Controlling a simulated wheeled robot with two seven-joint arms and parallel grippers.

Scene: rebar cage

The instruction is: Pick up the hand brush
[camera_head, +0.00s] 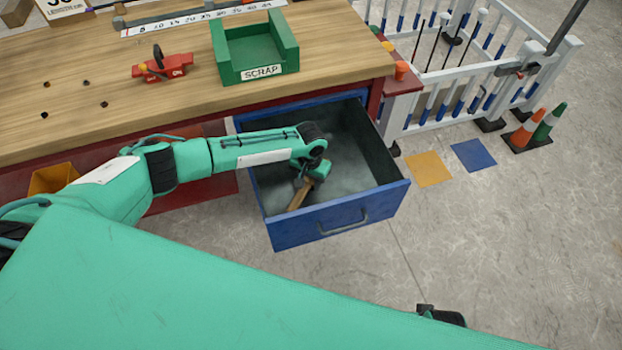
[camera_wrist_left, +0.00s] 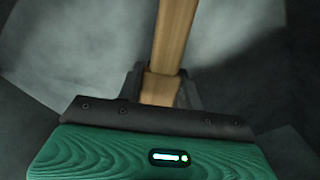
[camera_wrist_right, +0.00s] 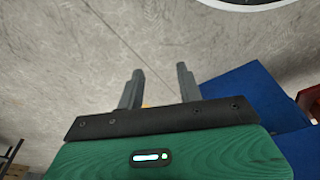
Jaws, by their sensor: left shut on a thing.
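The hand brush shows as a wooden handle (camera_head: 299,196) inside the open blue drawer (camera_head: 322,222). My left gripper (camera_head: 305,182) reaches down into the drawer and is shut on this handle. In the left wrist view the pale wooden handle (camera_wrist_left: 174,40) runs between the two dark fingers (camera_wrist_left: 160,85) of the left gripper. The brush head and bristles are hidden. My right gripper (camera_wrist_right: 160,82) is open and empty in the right wrist view, over the concrete floor, away from the brush.
The drawer sits under a wooden workbench (camera_head: 110,110). On the bench are a green SCRAP bin (camera_head: 255,72) and a red tool (camera_head: 163,68). White barriers (camera_head: 470,95) and cones (camera_head: 528,128) stand on the right. Floor in front of the drawer is clear.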

